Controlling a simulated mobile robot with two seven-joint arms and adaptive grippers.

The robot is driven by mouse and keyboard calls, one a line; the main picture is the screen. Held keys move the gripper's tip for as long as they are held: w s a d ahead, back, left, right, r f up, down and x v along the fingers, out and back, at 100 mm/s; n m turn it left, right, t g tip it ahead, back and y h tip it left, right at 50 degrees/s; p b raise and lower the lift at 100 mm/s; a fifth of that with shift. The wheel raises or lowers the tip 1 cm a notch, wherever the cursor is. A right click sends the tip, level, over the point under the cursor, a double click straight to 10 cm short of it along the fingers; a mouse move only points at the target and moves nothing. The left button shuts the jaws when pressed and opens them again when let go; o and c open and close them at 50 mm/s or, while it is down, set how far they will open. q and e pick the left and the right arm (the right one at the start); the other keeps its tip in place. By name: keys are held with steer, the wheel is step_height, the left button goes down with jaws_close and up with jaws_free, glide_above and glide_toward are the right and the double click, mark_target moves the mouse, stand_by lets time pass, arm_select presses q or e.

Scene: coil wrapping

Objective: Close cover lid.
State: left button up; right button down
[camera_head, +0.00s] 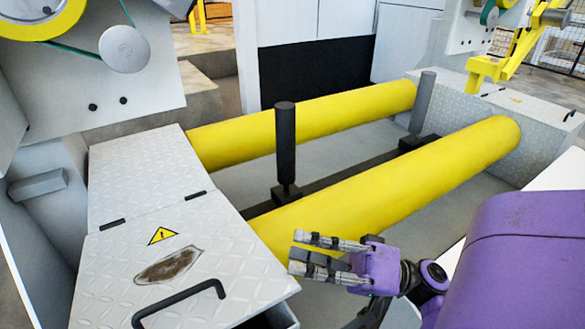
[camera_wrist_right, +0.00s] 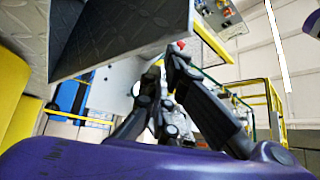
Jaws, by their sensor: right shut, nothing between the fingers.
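The cover lid (camera_head: 197,262) is a grey diamond-plate panel at the lower left of the head view. It has a yellow warning sticker, a rusty patch and a black handle (camera_head: 180,301) near its front edge. Two dark hinges join it to the fixed plate behind. Its front right corner appears raised, with a dark gap beneath. My right gripper (camera_head: 297,253) is shut and empty, right of the lid and apart from it, in front of the near yellow roller. It also shows in the wrist view (camera_wrist_right: 164,66), below a dark panel edge. My left gripper is out of view.
Two long yellow rollers (camera_head: 390,180) (camera_head: 305,124) lie beyond and beside the lid. A dark upright post (camera_head: 285,145) stands between them, and a grey post (camera_head: 422,102) stands farther right. A second plated box (camera_head: 540,110) is at the right.

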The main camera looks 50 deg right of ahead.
steer(key=shift+s+a+f+b, duration=0.15)
steer(key=shift+f+b, duration=0.1)
steer(key=shift+f, duration=0.45)
steer(key=shift+s+d+f+b, duration=0.15)
steer(key=shift+f+b, duration=0.15)
steer(key=shift+f, duration=0.45)
steer(key=shift+s+a+f+b, duration=0.15)
steer(key=shift+f+b, duration=0.1)
steer(key=shift+f, duration=0.45)
steer(key=v, duration=1.2)
steer(key=shift+s, duration=0.1)
